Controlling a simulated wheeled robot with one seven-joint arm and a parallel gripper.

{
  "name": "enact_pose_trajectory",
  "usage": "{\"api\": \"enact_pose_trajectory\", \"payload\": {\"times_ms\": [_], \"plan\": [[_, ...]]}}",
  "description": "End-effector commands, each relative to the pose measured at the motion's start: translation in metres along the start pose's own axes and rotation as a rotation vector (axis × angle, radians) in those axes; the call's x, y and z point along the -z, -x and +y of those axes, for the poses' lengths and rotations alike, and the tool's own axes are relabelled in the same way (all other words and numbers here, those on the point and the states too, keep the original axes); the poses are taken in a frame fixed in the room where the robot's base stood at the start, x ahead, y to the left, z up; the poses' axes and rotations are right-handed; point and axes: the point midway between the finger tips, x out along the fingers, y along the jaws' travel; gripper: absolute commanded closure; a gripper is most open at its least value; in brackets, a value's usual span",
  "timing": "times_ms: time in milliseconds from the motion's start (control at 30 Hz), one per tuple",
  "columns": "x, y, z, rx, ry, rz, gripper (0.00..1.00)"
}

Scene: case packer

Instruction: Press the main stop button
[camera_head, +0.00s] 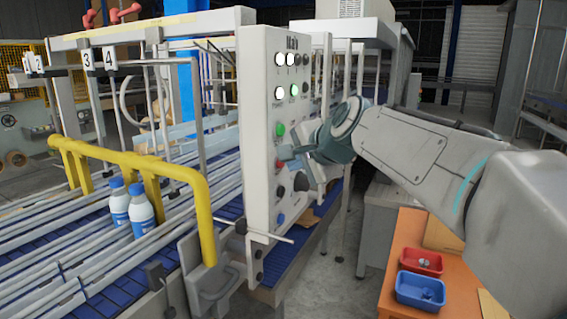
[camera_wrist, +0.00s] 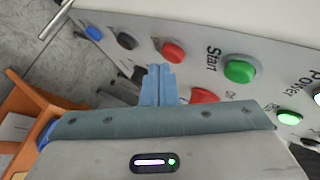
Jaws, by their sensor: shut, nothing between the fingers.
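A white control panel (camera_head: 258,130) stands upright with lamps and buttons. In the wrist view a red button (camera_wrist: 173,51) shows just beyond my fingertips, and a second red button (camera_wrist: 204,96) shows right of the fingers, partly hidden by my gripper body. I cannot read a label that marks either as the main stop. A large green button (camera_wrist: 240,71) is near the word "Start". My gripper (camera_wrist: 160,68) is shut and empty, its blue fingers pointing at the panel. In the head view my gripper (camera_head: 285,153) is at the panel face; whether it touches is unclear.
A blue button (camera_wrist: 93,33) and black knobs are at the panel's lower end. Left are a yellow rail (camera_head: 140,157) and two bottles on a conveyor. An orange table (camera_head: 395,290) holds a red bin (camera_head: 421,262) and a blue bin (camera_head: 420,291).

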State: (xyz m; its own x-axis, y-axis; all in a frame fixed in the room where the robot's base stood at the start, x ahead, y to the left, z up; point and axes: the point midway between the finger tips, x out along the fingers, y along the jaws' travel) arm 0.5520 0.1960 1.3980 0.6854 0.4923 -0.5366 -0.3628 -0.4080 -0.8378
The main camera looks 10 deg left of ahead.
Motion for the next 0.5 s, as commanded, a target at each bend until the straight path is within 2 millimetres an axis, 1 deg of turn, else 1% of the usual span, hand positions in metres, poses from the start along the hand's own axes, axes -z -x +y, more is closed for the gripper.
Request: {"api": "enact_pose_trajectory", "payload": {"times_ms": [500], "plan": [[-0.0025,-0.0033,-0.0028,0.0,-0.001,0.0,1.0]]}}
